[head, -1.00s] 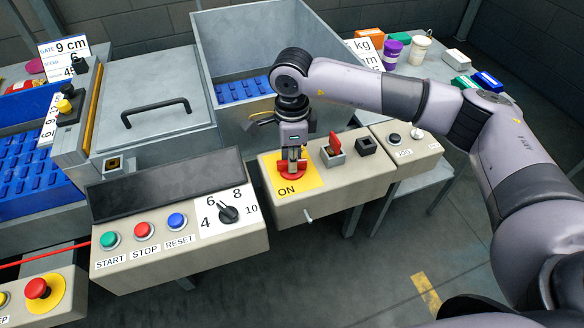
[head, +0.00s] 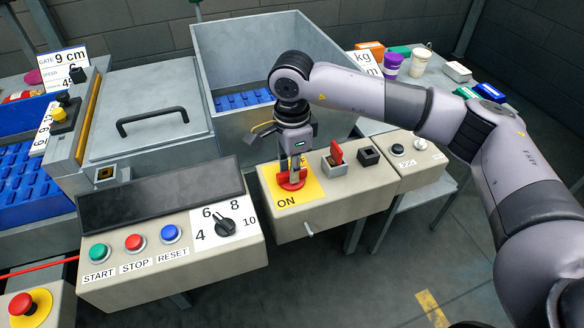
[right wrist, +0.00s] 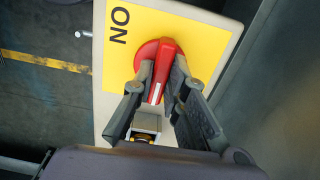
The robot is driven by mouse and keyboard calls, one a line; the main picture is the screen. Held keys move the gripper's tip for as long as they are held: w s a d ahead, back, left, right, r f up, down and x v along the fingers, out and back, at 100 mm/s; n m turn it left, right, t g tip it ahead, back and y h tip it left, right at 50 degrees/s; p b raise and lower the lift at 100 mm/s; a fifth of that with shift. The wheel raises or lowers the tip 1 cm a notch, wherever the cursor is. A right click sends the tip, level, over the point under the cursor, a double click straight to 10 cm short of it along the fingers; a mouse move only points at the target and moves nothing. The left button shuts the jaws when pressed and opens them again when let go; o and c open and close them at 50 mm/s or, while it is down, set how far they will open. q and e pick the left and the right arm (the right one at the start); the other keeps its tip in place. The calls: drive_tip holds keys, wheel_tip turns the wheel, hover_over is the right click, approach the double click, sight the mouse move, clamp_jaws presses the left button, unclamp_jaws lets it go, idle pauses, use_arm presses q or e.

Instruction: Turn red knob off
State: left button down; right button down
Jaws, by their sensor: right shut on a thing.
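The red knob (head: 292,181) sits on a yellow plate (head: 312,186) marked ON, on top of a beige control box (head: 330,207). My right gripper (head: 291,172) reaches down onto the knob from above and is shut on its raised handle. In the right wrist view the red knob (right wrist: 157,62) shows its handle between the two fingers (right wrist: 156,92), with a white line along it. The handle lies roughly square to the ON text in that view. My left gripper is not in view.
A red-covered switch (head: 336,154) and a black block (head: 369,156) stand right of the knob. A panel (head: 170,265) with START, STOP, RESET buttons and a dial lies left. A grey bin (head: 290,60) stands behind. A red emergency button (head: 22,305) is at lower left.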

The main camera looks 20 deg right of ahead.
drive_tip(key=c, duration=1.6)
unclamp_jaws()
wheel_tip(320, 180, up, 12)
